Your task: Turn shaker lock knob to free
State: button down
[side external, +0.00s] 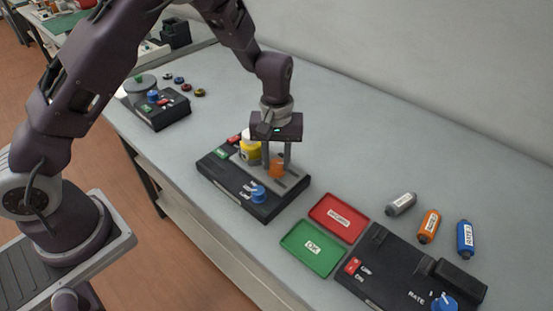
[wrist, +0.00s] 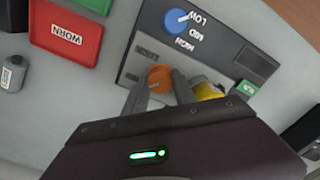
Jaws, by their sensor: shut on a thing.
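The shaker (side external: 230,188) is a dark box in the middle of the bench, with a grey top plate. Its orange lock knob (side external: 277,168) stands on that plate and also shows in the wrist view (wrist: 160,76). My gripper (side external: 277,166) points down over the shaker, its fingers shut on either side of the orange knob; they also show in the wrist view (wrist: 160,88). The fingers partly cover the knob and the lettering beside it, so its setting cannot be read. A yellow and white cartridge (side external: 250,152) stands on the plate just beside the knob, partly hidden by a finger in the wrist view.
The shaker's blue dial (side external: 259,194) has LOW, MID and HIGH marks. A red WORN tray (wrist: 66,34) and a green OK tray (side external: 312,248) lie to the right. Beyond are grey, orange and blue cartridges (side external: 465,238) and a RATE box (side external: 385,268). Another device (side external: 160,108) stands far left.

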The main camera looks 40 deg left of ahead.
aim_at(277, 164)
jog(key=shift+w, duration=0.1)
dwell(0.3)
jog(key=c, duration=1)
grip_release()
notch_tip(277, 164, up, 7)
jog(key=shift+r, duration=0.1)
jog(key=s+a+r+m+t+h, duration=0.1)
jog(key=s+a+r+m+t, duration=0.15)
jog(key=s+r, duration=1.15)
jog(key=s+r+m+t, duration=0.1)
jog(key=s, duration=0.3)
jog(key=s+a+r+m+t, duration=0.1)
jog(key=s+m, duration=0.1)
jog(key=s, duration=0.2)
jog(key=s+r+m+t+y, duration=0.1)
jog(key=s+m, duration=0.1)
jog(key=s, duration=0.2)
jog(key=shift+s+a+r, duration=0.3)
jog(key=shift+s+a, duration=0.05)
jog(key=shift+s, duration=0.05)
